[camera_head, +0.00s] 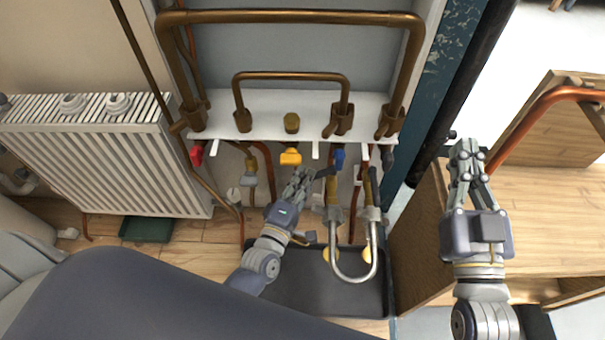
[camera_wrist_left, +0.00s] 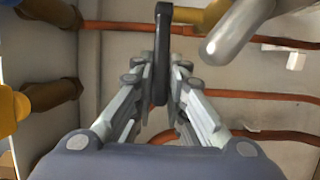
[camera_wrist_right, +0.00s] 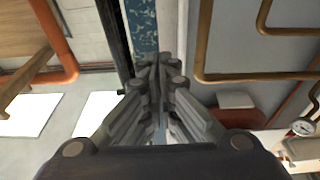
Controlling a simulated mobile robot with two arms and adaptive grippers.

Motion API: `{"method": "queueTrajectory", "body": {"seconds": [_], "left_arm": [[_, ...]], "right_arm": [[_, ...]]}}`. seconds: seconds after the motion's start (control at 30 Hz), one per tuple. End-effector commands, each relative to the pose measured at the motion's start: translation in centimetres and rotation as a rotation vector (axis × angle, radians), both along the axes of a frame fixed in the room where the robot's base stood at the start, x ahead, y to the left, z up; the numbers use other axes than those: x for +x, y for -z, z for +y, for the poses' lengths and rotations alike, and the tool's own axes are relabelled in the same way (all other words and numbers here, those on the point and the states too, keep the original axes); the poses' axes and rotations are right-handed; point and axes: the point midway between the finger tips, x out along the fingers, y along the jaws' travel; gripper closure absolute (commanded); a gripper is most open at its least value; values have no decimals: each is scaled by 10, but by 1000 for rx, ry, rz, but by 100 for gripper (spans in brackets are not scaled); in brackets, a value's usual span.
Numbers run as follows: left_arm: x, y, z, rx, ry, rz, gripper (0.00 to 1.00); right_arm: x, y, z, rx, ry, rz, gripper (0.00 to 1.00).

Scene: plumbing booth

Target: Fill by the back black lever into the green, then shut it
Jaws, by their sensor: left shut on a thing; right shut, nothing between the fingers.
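My left gripper (camera_head: 302,180) is beside the brass valve with the U-shaped silver spout (camera_head: 352,278). In the left wrist view its fingers are shut on a black lever (camera_wrist_left: 162,50), which stands upright between them. The same black lever (camera_head: 322,172) is partly hidden by the fingers in the head view. A dark green tray (camera_head: 147,229) lies on the floor below the radiator. A large dark tray (camera_head: 330,295) sits under the spout. No water is visible. My right gripper (camera_head: 466,150) is shut and empty, raised at the right.
A white shelf holds copper pipes with red (camera_head: 196,154), yellow (camera_head: 290,156) and blue (camera_head: 339,159) handles below it. A white radiator (camera_head: 90,150) stands at the left. A wooden bench (camera_head: 540,225) with a copper pipe is at the right.

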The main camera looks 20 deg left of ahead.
Motion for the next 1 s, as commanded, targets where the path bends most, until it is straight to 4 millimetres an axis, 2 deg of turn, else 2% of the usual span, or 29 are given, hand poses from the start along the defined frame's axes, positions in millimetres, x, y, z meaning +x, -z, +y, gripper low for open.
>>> {"method": "queueTrajectory", "body": {"seconds": [0.2, 0.57, 0.6, 0.7, 1.0], "left_arm": [[-2, -2, -2, 0, -44, 0, 100], [-3, 0, -3, 1, -50, 1, 100], [-3, 0, -3, 1, -50, 1, 85], [-3, 0, -3, 1, -49, 1, 67], [-4, 0, -3, 1, -49, 2, 67]], "right_arm": [[3, 26, -3, -36, 8, 135, 100], [4, 32, -3, -42, 10, 159, 100], [3, 32, -3, -42, 10, 158, 100], [3, 31, -3, -42, 9, 158, 100], [3, 31, -3, -42, 9, 157, 100]]}}
